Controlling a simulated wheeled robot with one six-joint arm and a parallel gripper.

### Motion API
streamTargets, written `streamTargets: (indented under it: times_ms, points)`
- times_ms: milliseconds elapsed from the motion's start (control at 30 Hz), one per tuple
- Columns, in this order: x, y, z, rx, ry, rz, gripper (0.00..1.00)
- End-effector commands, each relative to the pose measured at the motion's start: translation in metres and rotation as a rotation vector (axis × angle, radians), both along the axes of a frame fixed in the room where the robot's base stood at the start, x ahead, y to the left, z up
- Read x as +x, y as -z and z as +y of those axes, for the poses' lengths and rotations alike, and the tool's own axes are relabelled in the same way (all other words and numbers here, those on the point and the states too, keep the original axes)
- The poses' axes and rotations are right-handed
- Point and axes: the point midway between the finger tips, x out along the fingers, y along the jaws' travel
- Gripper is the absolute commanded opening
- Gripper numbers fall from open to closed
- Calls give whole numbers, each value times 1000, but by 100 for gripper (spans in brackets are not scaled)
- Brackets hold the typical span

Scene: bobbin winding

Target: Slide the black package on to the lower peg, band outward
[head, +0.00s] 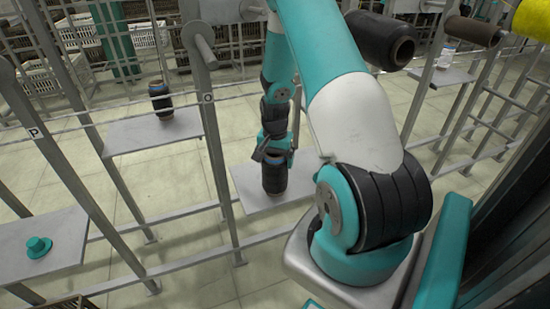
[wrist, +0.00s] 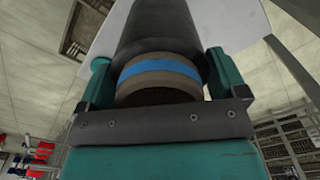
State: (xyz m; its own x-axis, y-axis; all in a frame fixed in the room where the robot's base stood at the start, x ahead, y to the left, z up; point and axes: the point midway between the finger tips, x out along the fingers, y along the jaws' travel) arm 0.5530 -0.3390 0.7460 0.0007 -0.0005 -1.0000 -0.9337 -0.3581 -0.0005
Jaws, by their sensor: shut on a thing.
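A black package (head: 274,176) stands upright at the small grey shelf in the middle of the head view; I cannot tell whether its bottom touches the shelf. My gripper (head: 275,152) is above it and shut on its upper end. In the wrist view the black package (wrist: 160,35) lies between the two teal fingers of my gripper (wrist: 157,78). Its blue band and brown tube end are on the side near my gripper. A bare grey peg (head: 201,42) sticks out from the post marked O. I cannot tell which peg is the lower one.
The grey shelf (head: 243,184) is under the package. Another black package with a blue band (head: 160,99) stands on a shelf to the left. A teal piece (head: 38,246) lies on the left front shelf. A large black package (head: 382,41) hangs at upper right. Posts and rails surround the shelves.

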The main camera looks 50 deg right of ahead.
Motion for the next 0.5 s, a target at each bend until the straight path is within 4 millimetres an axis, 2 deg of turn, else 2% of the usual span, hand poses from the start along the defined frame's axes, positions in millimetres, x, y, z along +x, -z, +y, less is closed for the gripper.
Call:
streamTargets:
  times_ms: [267,300,500]
  points:
    - [0,5,0,0,0,0,46]
    - [0,4,0,1,0,0,100]
    - [0,4,0,1,0,1,100]
